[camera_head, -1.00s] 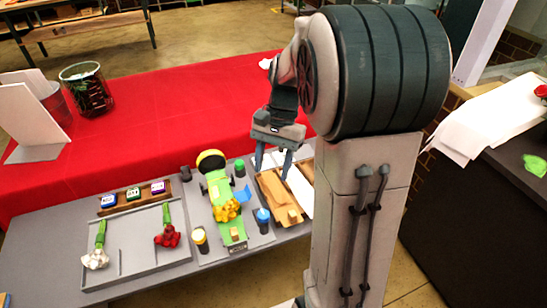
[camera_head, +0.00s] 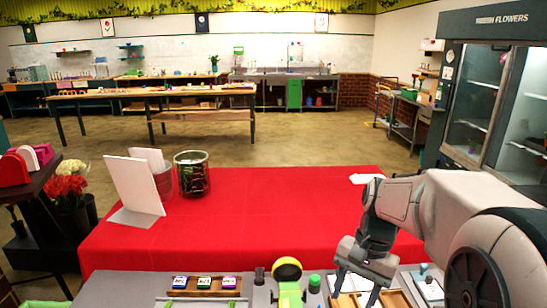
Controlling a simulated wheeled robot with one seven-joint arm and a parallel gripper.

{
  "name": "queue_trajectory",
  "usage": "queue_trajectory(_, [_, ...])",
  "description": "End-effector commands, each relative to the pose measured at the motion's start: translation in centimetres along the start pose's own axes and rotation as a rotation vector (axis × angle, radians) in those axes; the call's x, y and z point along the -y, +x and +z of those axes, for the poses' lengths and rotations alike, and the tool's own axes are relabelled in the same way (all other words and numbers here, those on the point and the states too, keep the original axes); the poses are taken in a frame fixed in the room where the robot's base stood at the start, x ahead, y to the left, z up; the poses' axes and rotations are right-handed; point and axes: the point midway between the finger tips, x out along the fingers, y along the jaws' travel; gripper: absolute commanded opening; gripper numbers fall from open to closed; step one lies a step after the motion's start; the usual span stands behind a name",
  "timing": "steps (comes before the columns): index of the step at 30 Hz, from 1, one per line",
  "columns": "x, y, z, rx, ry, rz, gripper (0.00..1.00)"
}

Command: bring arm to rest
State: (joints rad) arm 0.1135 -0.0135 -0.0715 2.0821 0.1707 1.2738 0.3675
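My arm reaches in from the right of the head view, bent and pointing down. My gripper (camera_head: 356,290) hangs above the right part of the grey work table, over a wooden tray (camera_head: 396,299). Its two fingers are spread apart with nothing visible between them. The lower part of the tray and what lies in it are cut off by the frame's bottom edge.
A red-covered table (camera_head: 250,215) lies beyond the grey one, with a white board (camera_head: 133,188) and a glass vase (camera_head: 191,174) at its left. A wooden rack (camera_head: 204,291) holds coloured blocks. Flowers (camera_head: 66,187) stand left; a flower fridge (camera_head: 490,85) stands right.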

Motion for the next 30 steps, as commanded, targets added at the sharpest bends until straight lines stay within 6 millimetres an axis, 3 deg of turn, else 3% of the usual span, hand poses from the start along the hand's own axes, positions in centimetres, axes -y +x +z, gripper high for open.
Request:
queue_trajectory(3, [-0.6, 0.1, 2.7, -0.112, -0.149, 0.0, 0.5])
queue_trajectory(12, [-2.4, 1.4, 7.2, -0.368, -0.498, 0.034, 0.5])
queue_trajectory(19, [-3.1, 2.2, 8.5, -0.464, -0.627, 0.058, 0.5])
queue_trajectory(30, [-3.2, 2.3, 8.6, -0.472, -0.64, 0.061, 0.5])
